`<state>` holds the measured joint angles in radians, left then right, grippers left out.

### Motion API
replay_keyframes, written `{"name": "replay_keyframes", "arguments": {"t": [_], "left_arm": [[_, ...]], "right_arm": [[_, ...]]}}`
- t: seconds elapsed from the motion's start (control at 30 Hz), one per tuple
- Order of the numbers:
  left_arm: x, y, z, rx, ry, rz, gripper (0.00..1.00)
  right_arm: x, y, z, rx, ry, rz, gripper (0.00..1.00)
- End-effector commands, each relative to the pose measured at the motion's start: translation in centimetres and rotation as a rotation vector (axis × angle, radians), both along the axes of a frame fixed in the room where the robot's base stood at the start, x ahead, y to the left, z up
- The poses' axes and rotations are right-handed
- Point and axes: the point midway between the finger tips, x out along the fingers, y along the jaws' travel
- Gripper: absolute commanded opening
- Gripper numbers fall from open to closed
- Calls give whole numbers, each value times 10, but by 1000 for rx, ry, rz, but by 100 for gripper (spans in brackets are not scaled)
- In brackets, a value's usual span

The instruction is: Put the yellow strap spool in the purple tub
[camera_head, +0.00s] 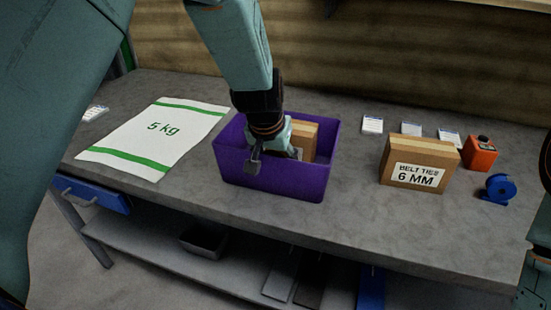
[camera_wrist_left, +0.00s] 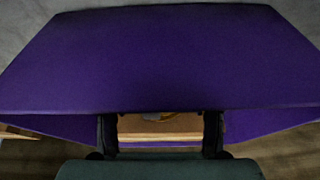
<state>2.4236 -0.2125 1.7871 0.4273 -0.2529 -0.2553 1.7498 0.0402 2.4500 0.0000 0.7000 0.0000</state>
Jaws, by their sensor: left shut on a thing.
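The purple tub (camera_head: 275,180) stands on the bench, open at the top. My left gripper (camera_head: 273,158) reaches down into it, beside a cardboard box (camera_head: 304,133) inside. In the left wrist view the tub's wall (camera_wrist_left: 160,60) fills most of the picture, and the left fingers (camera_wrist_left: 160,135) show past its rim, spread apart around a thing. A small curved yellowish edge (camera_wrist_left: 162,116) shows between them and looks like the strap spool; the rest is hidden by the wall. No other yellow spool is in view. My right gripper is not in view.
A white 5 kg sack (camera_head: 155,135) lies flat left of the tub. Several white cards (camera_head: 411,129) lie behind. The bench front is clear.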

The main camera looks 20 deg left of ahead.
Motion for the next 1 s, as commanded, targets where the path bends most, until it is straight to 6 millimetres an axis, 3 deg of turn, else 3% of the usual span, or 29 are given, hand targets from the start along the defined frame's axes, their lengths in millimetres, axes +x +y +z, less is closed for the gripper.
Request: {"name": "replay_keyframes", "arguments": {"t": [0.53, 0.57, 0.8, 1.0], "left_arm": [[0, 1, -12, 0, 0, 1, 19], [0, 1, -12, 0, 0, 1, 57], [0, 1, -12, 0, 0, 1, 78], [0, 1, -12, 0, 0, 1, 78]], "right_arm": [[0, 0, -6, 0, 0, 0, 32], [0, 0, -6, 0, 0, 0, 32], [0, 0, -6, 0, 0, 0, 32], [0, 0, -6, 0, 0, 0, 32]]}}
